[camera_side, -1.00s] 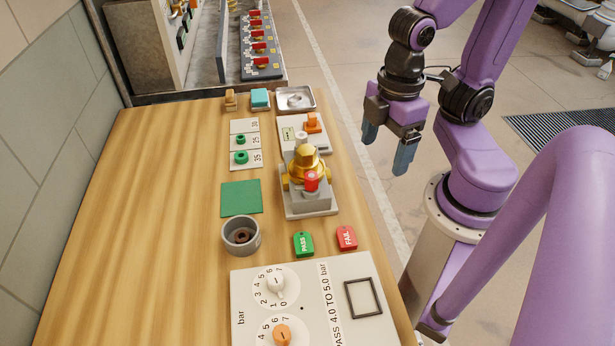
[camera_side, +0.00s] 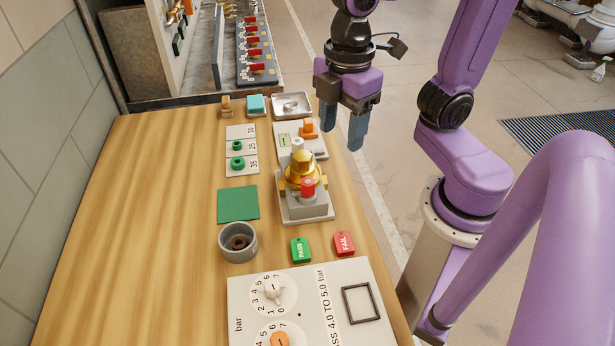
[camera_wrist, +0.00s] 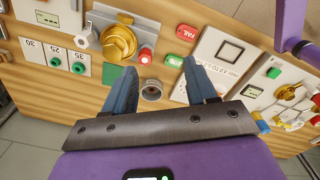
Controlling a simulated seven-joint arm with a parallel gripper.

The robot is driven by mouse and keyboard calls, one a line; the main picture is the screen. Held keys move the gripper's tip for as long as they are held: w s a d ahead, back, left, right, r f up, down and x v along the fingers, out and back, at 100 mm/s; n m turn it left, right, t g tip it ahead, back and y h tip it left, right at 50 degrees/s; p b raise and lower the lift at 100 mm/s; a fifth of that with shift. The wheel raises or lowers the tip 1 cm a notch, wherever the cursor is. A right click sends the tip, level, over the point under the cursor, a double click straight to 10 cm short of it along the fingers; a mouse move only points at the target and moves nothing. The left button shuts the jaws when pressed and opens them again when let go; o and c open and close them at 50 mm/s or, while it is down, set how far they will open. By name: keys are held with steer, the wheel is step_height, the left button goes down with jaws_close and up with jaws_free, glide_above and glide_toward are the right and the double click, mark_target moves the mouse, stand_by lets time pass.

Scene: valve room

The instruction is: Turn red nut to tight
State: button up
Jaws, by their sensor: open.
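The red nut (camera_side: 308,188) sits on the front of the brass valve (camera_side: 300,166), which stands on a grey block and pale base plate (camera_side: 306,214). In the wrist view the red nut (camera_wrist: 145,56) shows beside the brass valve (camera_wrist: 118,42). My gripper (camera_side: 341,140) is open and empty. It hangs above the table's right edge, behind and to the right of the valve in the side view, apart from the nut. In the wrist view its two blue fingers (camera_wrist: 157,65) point toward the table. Any tight mark on the nut is too small to tell.
A green PASS tag (camera_side: 301,250) and a red FAIL tag (camera_side: 344,243) lie in front of the valve. A grey cup (camera_side: 238,242), green mat (camera_side: 238,204), gauge panel (camera_side: 315,297) and metal tray (camera_side: 291,105) are around it. The table's left side is clear.

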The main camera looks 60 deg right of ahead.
step_height(320, 180, up, 5)
steer(key=n, duration=0.2)
glide_above(308, 181)
step_height(308, 181, down, 18)
steer(key=shift+r, duration=0.2)
stand_by(0.3)
steer(key=c, duration=1.1)
steer(key=shift+o, duration=0.2)
